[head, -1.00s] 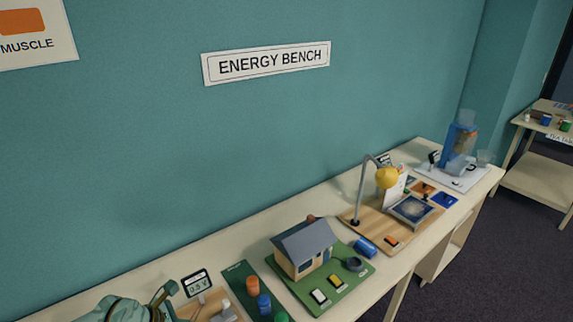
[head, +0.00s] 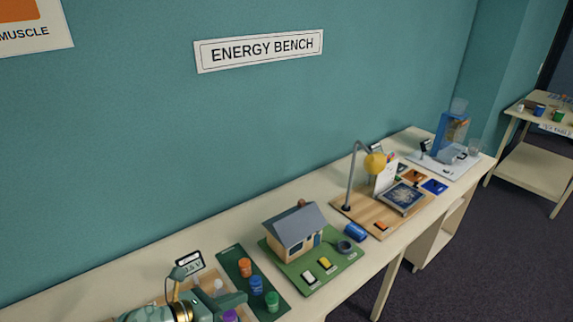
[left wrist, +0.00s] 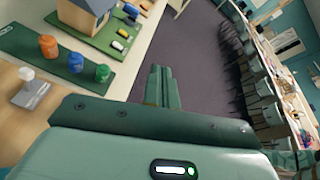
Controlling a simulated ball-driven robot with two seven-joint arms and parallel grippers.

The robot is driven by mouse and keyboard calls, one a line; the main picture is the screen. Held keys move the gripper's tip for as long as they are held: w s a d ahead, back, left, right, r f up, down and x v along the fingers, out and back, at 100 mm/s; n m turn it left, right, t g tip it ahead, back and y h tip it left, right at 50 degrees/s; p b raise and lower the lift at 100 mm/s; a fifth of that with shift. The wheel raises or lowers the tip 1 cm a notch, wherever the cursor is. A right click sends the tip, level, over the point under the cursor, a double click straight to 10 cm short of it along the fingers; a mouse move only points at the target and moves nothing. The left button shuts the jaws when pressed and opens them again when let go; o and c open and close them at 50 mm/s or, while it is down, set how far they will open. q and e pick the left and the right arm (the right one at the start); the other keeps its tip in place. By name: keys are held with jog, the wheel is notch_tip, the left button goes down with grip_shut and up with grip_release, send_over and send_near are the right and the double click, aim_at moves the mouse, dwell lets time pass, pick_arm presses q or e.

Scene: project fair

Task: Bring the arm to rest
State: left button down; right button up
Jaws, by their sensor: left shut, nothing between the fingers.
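My left gripper (head: 238,300) shows at the bottom of the head view, over the near edge of the energy bench (head: 215,221). It is shut and holds nothing. In the left wrist view its fingers (left wrist: 162,82) are together, with the dark floor behind them and the bench edge to their left. The coloured pots, an orange one (head: 245,267), a blue one (head: 256,284) and a green one (head: 272,301), stand on a dark green strip close beside the gripper. My right gripper is not in view.
A meter (head: 188,263) stands behind my left arm. A model house (head: 296,232) on a green board, a lamp (head: 375,162) on a wooden board and a blue device (head: 451,135) stand farther along the bench. Open floor (head: 440,285) lies in front.

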pick_arm(q)
notch_tip(320, 180, up, 8)
jog(key=d+n+t, duration=0.2)
jog(key=n+t, duration=0.3)
jog(key=n, duration=0.2)
jog(key=a+r+n+t+y, duration=0.45)
jog(key=a+n+y, duration=0.4)
jog(key=n, duration=0.55)
jog(key=s+a+f+n+g+y, duration=0.4)
jog(key=s+a+f+n+g, duration=0.15)
jog(key=s+n, duration=0.2)
jog(key=s+a+f+n+g+y, duration=0.3)
jog(key=s+a+f+n+g, duration=0.2)
jog(key=s+a+n, duration=0.3)
jog(key=s+d+f+g+h+b, duration=0.15)
jog(key=f+b, duration=0.25)
jog(key=f, duration=1)
jog(key=s+d+f+g+b, duration=0.1)
jog(key=s+d+f+b, duration=0.3)
jog(key=f, duration=1)
jog(key=d+f+g+h+b, duration=0.1)
jog(key=f+b, duration=0.4)
jog(key=f, duration=0.8)
jog(key=s+f+n+g+h+b, duration=0.1)
jog(key=s+f+b, duration=0.8)
jog(key=s+f, duration=1)
notch_tip(320, 180, down, 4)
jog(key=shift+s+a+f+n+g+h, duration=0.25)
jog(key=shift+n+g+h, duration=0.15)
jog(key=shift+n+g, duration=0.4)
